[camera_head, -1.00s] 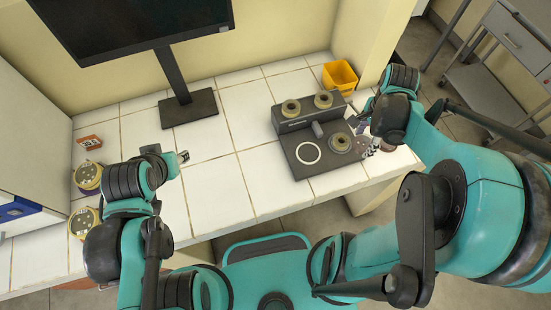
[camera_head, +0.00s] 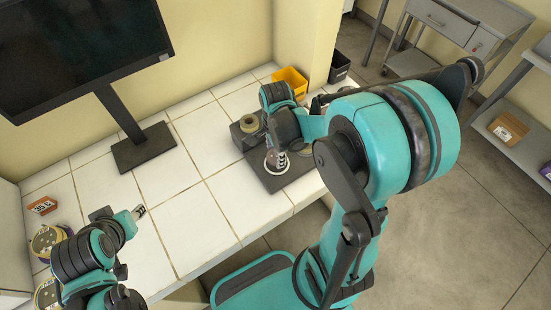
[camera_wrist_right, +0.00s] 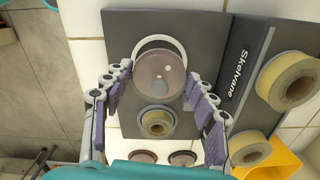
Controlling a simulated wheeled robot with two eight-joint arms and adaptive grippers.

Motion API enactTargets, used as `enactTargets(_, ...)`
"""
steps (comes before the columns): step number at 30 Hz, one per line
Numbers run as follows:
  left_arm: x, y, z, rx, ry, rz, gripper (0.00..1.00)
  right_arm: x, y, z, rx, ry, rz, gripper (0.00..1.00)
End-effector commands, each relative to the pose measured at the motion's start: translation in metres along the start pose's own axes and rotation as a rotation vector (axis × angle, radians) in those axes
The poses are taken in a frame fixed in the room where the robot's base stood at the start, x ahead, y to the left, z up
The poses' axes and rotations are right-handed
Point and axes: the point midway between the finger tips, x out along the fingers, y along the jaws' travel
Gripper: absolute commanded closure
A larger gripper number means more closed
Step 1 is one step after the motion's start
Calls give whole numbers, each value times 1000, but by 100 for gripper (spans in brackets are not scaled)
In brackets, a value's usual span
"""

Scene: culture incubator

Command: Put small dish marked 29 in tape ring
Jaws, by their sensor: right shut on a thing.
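My right gripper (camera_head: 277,160) is over the dark board; in the right wrist view its fingers (camera_wrist_right: 160,82) are shut on a small round, translucent, brownish-pink dish (camera_wrist_right: 158,76). No number is legible on the dish. The white tape ring (camera_wrist_right: 147,42) lies on the dark board (camera_wrist_right: 203,32), and the dish overlaps part of it in that view. In the head view the ring (camera_head: 267,168) is partly hidden by the gripper. I cannot tell whether the dish touches the board. My left gripper (camera_head: 138,212) is above the left of the bench, with its jaw state unclear.
Yellowish rolls stand on the board (camera_wrist_right: 157,123) and on its raised part (camera_wrist_right: 289,82). Two more dishes (camera_wrist_right: 143,156) (camera_wrist_right: 183,158) lie beyond the board. A yellow bin (camera_head: 291,82) and a monitor (camera_head: 85,50) stand behind. The bench middle is clear.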

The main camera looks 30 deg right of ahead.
Motion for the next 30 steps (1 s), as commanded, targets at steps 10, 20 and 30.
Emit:
enactTargets(10, 13, 0, 9, 0, 0, 0, 60, 35, 0, 0, 0, 0, 0, 73)
enactTargets(20, 15, 0, 11, 0, 0, 0, 60, 38, 0, -1, -1, 0, 0, 27)
enactTargets(30, 14, 0, 10, 0, 0, 0, 60, 36, 0, -1, -1, 0, 0, 22)
